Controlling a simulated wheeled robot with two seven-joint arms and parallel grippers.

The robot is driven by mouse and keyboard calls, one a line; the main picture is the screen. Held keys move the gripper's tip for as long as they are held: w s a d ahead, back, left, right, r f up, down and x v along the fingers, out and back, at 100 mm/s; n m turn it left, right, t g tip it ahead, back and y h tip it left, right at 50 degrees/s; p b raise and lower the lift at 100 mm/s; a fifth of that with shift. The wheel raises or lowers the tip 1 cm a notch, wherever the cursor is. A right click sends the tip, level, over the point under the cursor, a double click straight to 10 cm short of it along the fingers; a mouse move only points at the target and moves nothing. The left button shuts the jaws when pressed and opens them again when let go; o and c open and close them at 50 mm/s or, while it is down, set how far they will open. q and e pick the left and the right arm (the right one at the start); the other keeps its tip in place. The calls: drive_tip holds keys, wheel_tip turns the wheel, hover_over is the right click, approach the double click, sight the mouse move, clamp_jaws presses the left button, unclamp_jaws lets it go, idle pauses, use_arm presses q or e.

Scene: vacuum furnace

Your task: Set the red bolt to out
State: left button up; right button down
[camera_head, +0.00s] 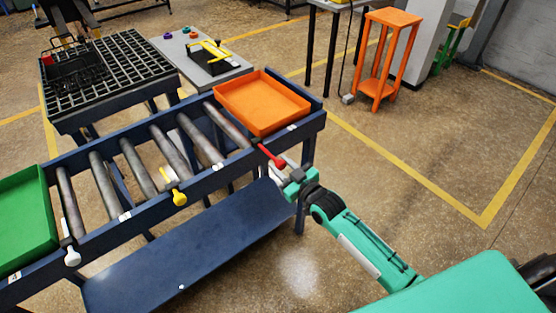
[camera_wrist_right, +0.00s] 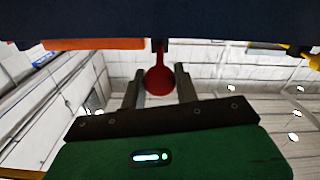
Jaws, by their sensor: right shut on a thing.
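The red bolt (camera_head: 272,155) sticks out from the front rail of the blue roller table, below the orange tray. Its round red knob (camera_wrist_right: 158,80) shows in the right wrist view, hanging on a short stem under the dark rail. My right gripper (camera_head: 287,170) reaches it from the lower right in the head view. In the wrist view the two fingers of the right gripper (camera_wrist_right: 159,87) stand on either side of the knob, shut on it. My left gripper is in neither view.
A yellow bolt (camera_head: 179,197) and a white bolt (camera_head: 72,257) sit further left on the same rail (camera_head: 215,172). An orange tray (camera_head: 262,101) and a green tray (camera_head: 24,220) lie at the table's ends.

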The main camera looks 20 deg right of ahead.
drive_tip(key=shift+f, duration=0.1)
drive_tip(key=c, duration=1.3)
unclamp_jaws()
drive_tip(key=shift+o, duration=1.2)
drive_tip(key=shift+s+d, duration=0.2)
drive_tip(key=shift+s, duration=0.3)
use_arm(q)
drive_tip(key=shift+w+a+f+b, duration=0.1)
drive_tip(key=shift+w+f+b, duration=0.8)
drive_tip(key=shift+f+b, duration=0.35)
use_arm(e)
drive_tip(key=v, duration=1.2)
drive_tip(key=shift+s, duration=0.35)
drive_tip(key=shift+d, duration=0.15)
